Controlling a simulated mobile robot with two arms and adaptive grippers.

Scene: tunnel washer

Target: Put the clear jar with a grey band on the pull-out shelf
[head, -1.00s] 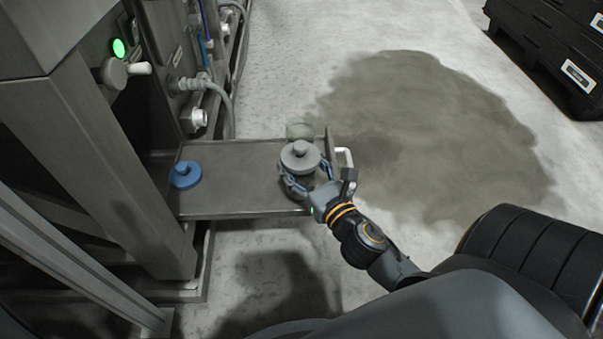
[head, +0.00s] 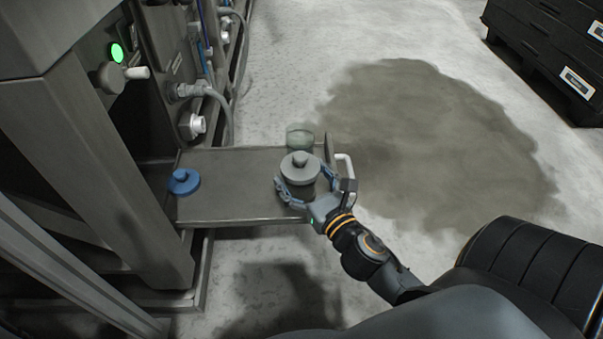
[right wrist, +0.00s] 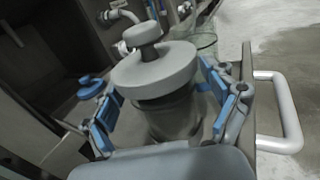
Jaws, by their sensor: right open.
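A clear-bodied jar with a dark band under its wide grey knobbed lid (head: 300,168) stands upright over the right end of the pull-out shelf (head: 235,205). In the right wrist view the grey lid (right wrist: 155,72) and the see-through body below it show; the base is hidden by my gripper. My right gripper (head: 307,192) is open, its blue-padded fingers on either side of the jar, below the lid; contact cannot be told. Another clear vessel (head: 300,137) stands just behind it, at the shelf's far edge. My left gripper is not in view.
A blue knobbed lid (head: 183,181) sits at the shelf's left end, with bare shelf between. A white handle (head: 346,168) is at the shelf's right end. The machine with pipes stands left. A wet patch (head: 430,140) covers the floor; black crates (head: 550,50) stand far right.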

